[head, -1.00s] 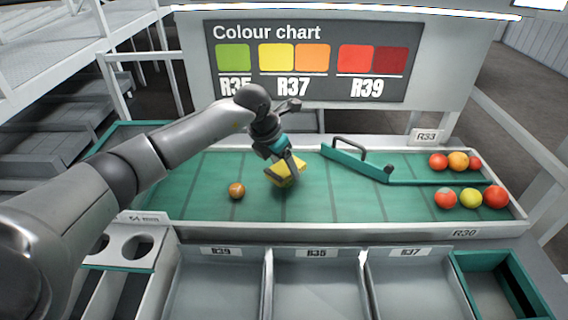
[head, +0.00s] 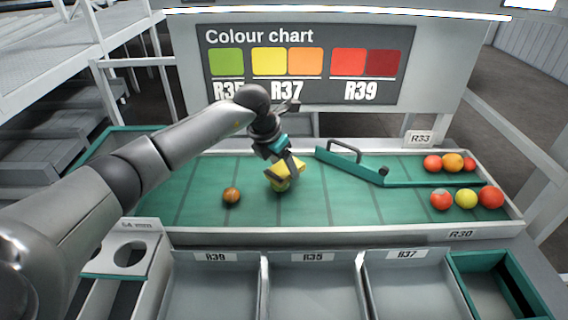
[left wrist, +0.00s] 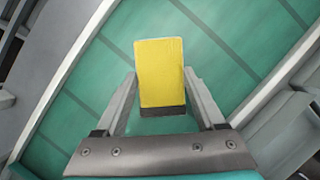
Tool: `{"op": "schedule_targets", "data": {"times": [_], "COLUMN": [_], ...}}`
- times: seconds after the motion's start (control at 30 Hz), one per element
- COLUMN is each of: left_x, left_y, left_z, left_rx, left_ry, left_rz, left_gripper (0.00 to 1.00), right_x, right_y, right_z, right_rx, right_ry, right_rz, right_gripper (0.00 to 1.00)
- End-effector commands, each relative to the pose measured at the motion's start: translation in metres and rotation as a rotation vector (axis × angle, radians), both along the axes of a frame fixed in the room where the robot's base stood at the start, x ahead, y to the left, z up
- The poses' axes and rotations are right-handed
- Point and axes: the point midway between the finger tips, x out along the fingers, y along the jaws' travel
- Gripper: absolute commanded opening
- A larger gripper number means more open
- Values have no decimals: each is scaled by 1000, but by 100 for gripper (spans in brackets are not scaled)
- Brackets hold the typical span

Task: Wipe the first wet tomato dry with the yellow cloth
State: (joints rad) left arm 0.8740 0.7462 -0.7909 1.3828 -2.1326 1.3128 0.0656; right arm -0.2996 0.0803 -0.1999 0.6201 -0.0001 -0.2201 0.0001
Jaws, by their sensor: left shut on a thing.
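My left gripper (head: 286,172) is shut on the yellow cloth (head: 291,166), a folded block above the green mat of the sorting tray. The cloth (left wrist: 159,72) also shows between the two fingers in the left wrist view. A yellow-green rounded thing (head: 279,185), which looks like a tomato, shows just under the cloth; I cannot tell whether they touch. It is hidden in the left wrist view. An orange-brown tomato (head: 232,195) lies on the mat to the left of the gripper. My right gripper is not in view.
Several red, orange and yellow tomatoes (head: 452,162) lie at the tray's right end, in two rows parted by a green divider bar (head: 430,184). A green handled gate (head: 348,168) stands right of the gripper. Grey bins (head: 315,285) line the front. The mat's middle right is clear.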

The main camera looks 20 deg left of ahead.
Motion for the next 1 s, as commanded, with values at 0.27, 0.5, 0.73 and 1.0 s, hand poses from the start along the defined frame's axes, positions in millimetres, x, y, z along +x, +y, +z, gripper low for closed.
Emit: {"op": "schedule_targets", "data": {"times": [0.27, 0.5, 0.73, 1.0], "left_x": [-16, -28, -38, -40], "left_y": [6, 10, 14, 15], "left_z": [-2, -4, -5, -7], "left_rx": [3, 4, 6, 8], "left_ry": [9, 13, 17, 20], "left_rz": [0, 2, 1, 3], "left_gripper": [27, 27, 27, 27], "right_x": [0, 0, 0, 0], "right_y": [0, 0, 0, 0], "right_z": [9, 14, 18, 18], "right_rx": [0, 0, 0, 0], "right_ry": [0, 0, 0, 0], "right_rz": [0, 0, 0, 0], "right_gripper": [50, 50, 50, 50]}}
